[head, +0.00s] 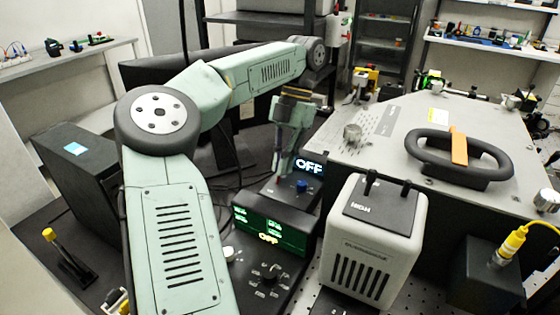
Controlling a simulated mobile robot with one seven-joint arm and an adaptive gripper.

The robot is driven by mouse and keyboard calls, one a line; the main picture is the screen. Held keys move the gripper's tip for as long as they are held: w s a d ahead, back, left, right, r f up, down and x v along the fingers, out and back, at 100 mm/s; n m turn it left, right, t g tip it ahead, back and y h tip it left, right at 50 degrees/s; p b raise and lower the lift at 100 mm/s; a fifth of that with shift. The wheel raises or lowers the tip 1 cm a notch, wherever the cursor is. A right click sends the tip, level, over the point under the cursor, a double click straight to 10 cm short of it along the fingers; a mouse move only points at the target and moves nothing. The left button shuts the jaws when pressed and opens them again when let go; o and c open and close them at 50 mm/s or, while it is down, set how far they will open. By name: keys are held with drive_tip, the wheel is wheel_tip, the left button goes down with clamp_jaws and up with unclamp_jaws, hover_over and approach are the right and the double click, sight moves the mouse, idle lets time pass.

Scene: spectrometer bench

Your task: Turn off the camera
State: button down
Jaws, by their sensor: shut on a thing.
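My gripper (282,168) points down at the left part of a small black control box (309,202). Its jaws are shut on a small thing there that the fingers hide. The box has a lit display (309,167) reading OFF and a blue knob (302,186) just right of the fingers. In front is a black unit with a green-lit screen (270,230), which also shows OFF in yellow. A grey-white vented box (392,215) marked HIGH, with two black posts on its top, stands to the right. I cannot tell which of these is the camera.
A large grey instrument housing (400,135) with a black handle (460,165) and orange tag fills the right. A dark box (488,270) with a yellow cable stands at front right. A black tower (85,180) stands left. Free room near my gripper is small.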

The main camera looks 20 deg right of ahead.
drive_tip(key=shift+d+y, duration=0.2)
drive_tip(key=shift+y, duration=0.1)
idle(0.4)
drive_tip(key=c, duration=1.7)
unclamp_jaws()
drive_tip(key=shift+o, duration=0.2)
drive_tip(key=shift+a, duration=0.1)
